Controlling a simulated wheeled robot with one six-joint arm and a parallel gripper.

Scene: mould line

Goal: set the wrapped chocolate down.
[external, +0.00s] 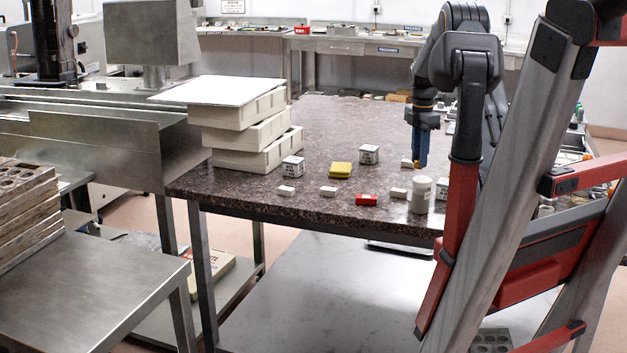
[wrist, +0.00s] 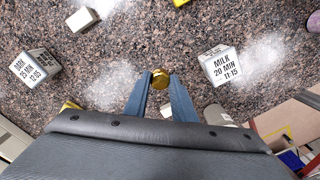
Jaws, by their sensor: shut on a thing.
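The wrapped chocolate (wrist: 160,79) is a small gold piece between my fingertips in the wrist view. My gripper (wrist: 160,82) is shut on it, with a blue finger on each side. In the external view, my gripper (external: 421,158) points down over the right part of the dark speckled stone table (external: 250,187). A small gold-yellow patch shows at its tip. The tip is close to the table top, but I cannot tell whether the chocolate touches it.
In the wrist view, a cube marked MILK (wrist: 220,66) stands right of the chocolate and a cube marked DARK (wrist: 35,67) at left. A white jar (external: 420,195), red block (external: 366,200), yellow block (external: 340,170) and stacked trays (external: 235,140) share the table.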

